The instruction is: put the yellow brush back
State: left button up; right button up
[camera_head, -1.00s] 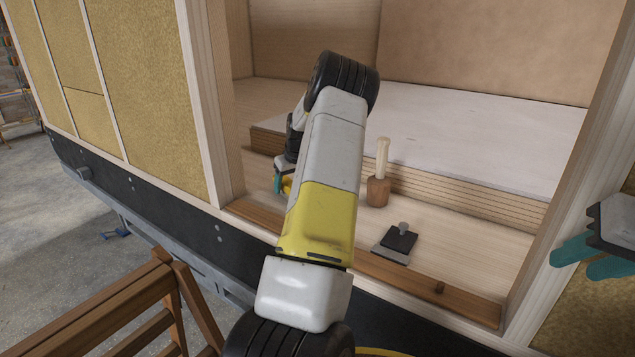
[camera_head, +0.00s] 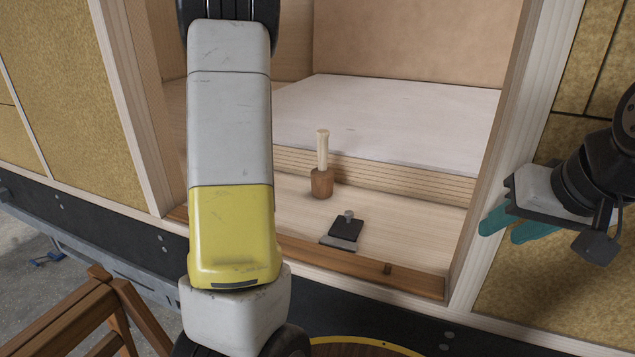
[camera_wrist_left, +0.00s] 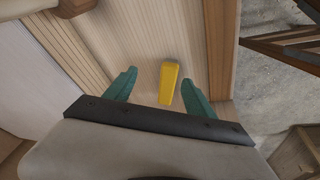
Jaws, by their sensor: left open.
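The yellow brush (camera_wrist_left: 169,83) shows in the left wrist view as a small yellow block on the pale wood floor. It is between the lines of the teal fingers of my left gripper (camera_wrist_left: 160,88), nearer the right finger. My left gripper is open, with nothing held. In the head view my left arm hides both the left gripper and the brush. My right gripper (camera_head: 517,230) is at the right of the head view, its teal fingers apart and empty, in front of the door frame and wall panel.
A wooden mallet (camera_head: 322,180) stands head down on the hut floor. A dark flat tool with a knob (camera_head: 345,230) lies near the brown sill (camera_head: 330,262). A pale raised platform (camera_head: 390,115) is behind. A wooden stepladder (camera_head: 75,318) stands outside at lower left.

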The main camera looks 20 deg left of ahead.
pick_arm(q)
jog(key=s+d+r+m+t+h, duration=0.1)
jog(key=s+d+r+m, duration=0.1)
jog(key=s+d+r, duration=0.3)
jog(key=s+d+r+m+t+h, duration=0.1)
jog(key=s+d+m+h, duration=0.1)
jog(key=d, duration=0.6)
jog(key=s+d+r+m+t+h, duration=0.1)
jog(key=s+d+m, duration=0.6)
jog(key=s+d, duration=0.9)
jog(key=s+r, duration=0.1)
jog(key=s, duration=0.2)
jog(key=shift+s+r+m, duration=0.15)
jog(key=shift+s+m, duration=0.2)
jog(key=shift+m, duration=0.05)
